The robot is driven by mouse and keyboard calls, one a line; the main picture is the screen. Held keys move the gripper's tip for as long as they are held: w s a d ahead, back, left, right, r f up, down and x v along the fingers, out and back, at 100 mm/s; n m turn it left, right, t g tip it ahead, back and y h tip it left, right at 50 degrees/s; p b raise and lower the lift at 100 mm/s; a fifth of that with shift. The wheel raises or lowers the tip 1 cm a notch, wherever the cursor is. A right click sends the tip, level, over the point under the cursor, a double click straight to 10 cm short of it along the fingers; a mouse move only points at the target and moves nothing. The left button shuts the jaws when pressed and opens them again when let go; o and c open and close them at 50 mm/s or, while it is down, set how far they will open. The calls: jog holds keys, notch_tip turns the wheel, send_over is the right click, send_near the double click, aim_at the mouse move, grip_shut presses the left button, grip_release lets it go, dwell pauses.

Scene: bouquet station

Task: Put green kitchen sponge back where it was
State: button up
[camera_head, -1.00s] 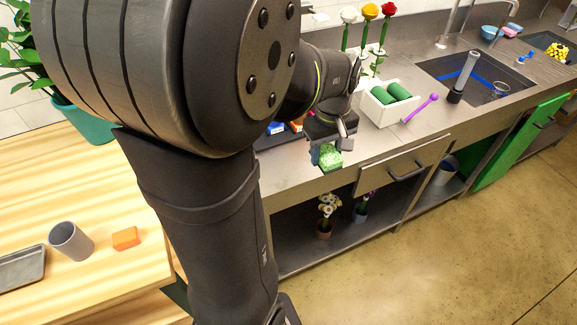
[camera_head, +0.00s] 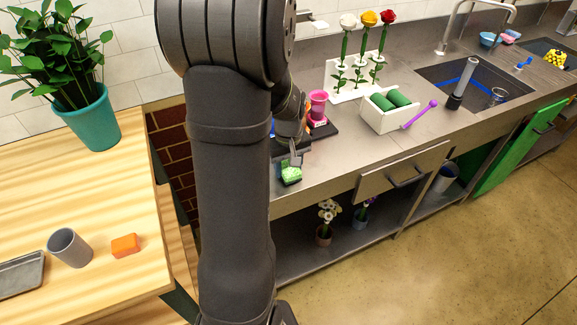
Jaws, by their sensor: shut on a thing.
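The green kitchen sponge (camera_head: 291,174) is a small bright green block near the front left edge of the grey counter, just right of my arm. My gripper (camera_head: 293,160) is over it, pointing down, and is shut on it. The fingers hide part of the sponge. I cannot tell whether the sponge touches the counter top.
Behind my gripper stand a pink cup (camera_head: 318,104) and a dark tray (camera_head: 324,131). A white box with green rolls (camera_head: 388,121), a purple spoon-like tool (camera_head: 418,115) and a flower rack (camera_head: 346,84) stand to the right. An orange block (camera_head: 125,245) and grey cup (camera_head: 69,247) are on the wooden table.

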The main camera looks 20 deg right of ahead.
jog(key=shift+f, duration=0.2)
jog(key=o, duration=1)
jog(key=shift+c, duration=0.2)
notch_tip(320, 180, up, 12)
jog(key=shift+f, duration=4.4)
jog(key=shift+f, duration=0.1)
